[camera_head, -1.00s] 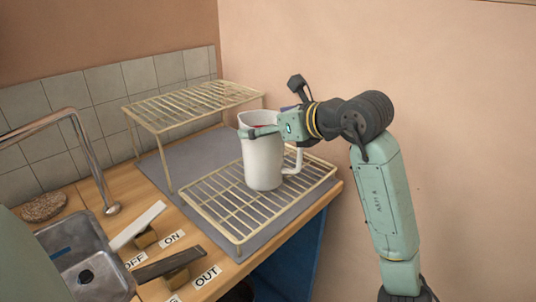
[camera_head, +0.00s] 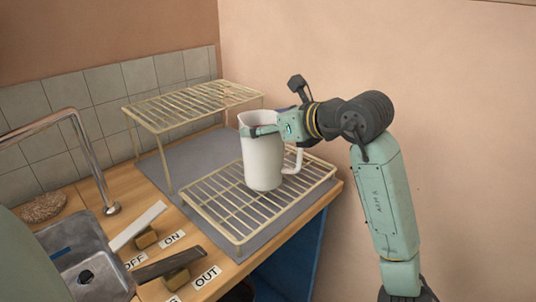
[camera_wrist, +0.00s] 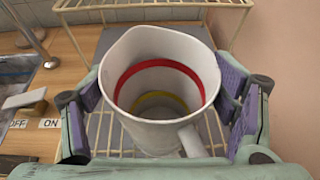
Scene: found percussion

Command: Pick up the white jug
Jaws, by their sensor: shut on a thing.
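The white jug (camera_head: 263,162) stands upright on the low wire rack (camera_head: 218,219), its handle toward the right. In the wrist view I look down into the jug (camera_wrist: 133,66), which has a red ring and a yellow ring inside. My gripper (camera_head: 262,131) is at the upper part of the jug, its fingers on either side. In the wrist view my gripper (camera_wrist: 162,100) has a purple pad at each side of the jug's body, shut on it. I cannot tell whether the jug's base has left the rack.
A taller wire shelf (camera_head: 190,101) stands behind and left of the jug on a grey mat (camera_head: 197,152). A sink (camera_head: 88,270), a tap (camera_head: 88,165) and levers with ON, OFF and OUT labels are at left. The wall is close on the right.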

